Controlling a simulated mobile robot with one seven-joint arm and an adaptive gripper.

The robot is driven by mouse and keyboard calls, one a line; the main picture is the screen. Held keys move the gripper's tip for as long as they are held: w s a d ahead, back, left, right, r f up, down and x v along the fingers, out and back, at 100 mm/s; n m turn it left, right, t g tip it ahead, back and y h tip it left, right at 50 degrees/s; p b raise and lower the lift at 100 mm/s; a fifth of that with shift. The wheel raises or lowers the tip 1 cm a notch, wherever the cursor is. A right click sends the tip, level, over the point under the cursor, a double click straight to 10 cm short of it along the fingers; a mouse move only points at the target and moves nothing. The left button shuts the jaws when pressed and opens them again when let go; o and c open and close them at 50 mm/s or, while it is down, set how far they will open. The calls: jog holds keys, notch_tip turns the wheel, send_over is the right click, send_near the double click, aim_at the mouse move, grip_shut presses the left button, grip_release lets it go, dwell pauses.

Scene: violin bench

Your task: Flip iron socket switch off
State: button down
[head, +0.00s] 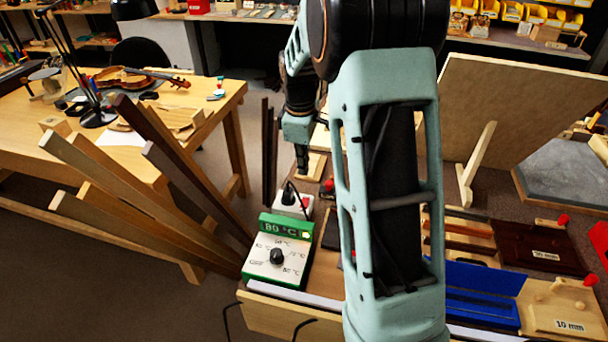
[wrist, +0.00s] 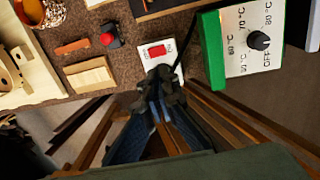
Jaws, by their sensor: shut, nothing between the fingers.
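The iron socket (head: 294,206) is a small white box behind the green controller in the head view, with a dark plug and cord at its top. In the wrist view the socket (wrist: 146,62) shows a red rocker switch (wrist: 157,50) on its face. My gripper (head: 302,172) points down above and a little behind the socket in the head view. In the wrist view my gripper (wrist: 162,73) is shut and empty, its tips just below the red switch and covering part of the socket. I cannot tell whether the tips touch it, or which way the rocker is tilted.
The green and white temperature controller (head: 272,262) reads 80 °C and stands close to the socket; its dial (wrist: 258,40) faces up. A black cord runs beside the socket. Long wood strips (head: 150,200) lean at the left. A red knob (wrist: 107,39) and wooden blocks (wrist: 90,76) lie nearby.

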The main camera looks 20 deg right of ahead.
aim_at(306, 200)
jog(key=shift+r, duration=0.2)
jog(key=shift+w+d+r+p, duration=0.35)
jog(key=shift+w+p, duration=0.2)
jog(key=shift+p, duration=0.6)
jog(key=shift+f, duration=0.2)
jog(key=f, duration=0.4)
jog(key=w+f, duration=0.1)
jog(key=f, duration=0.3)
jog(key=d+f, duration=0.1)
jog(key=f, duration=0.4)
jog(key=shift+w+f, duration=0.1)
jog(key=shift+w, duration=0.05)
jog(key=shift+f, duration=0.25)
jog(key=shift+f, duration=0.1)
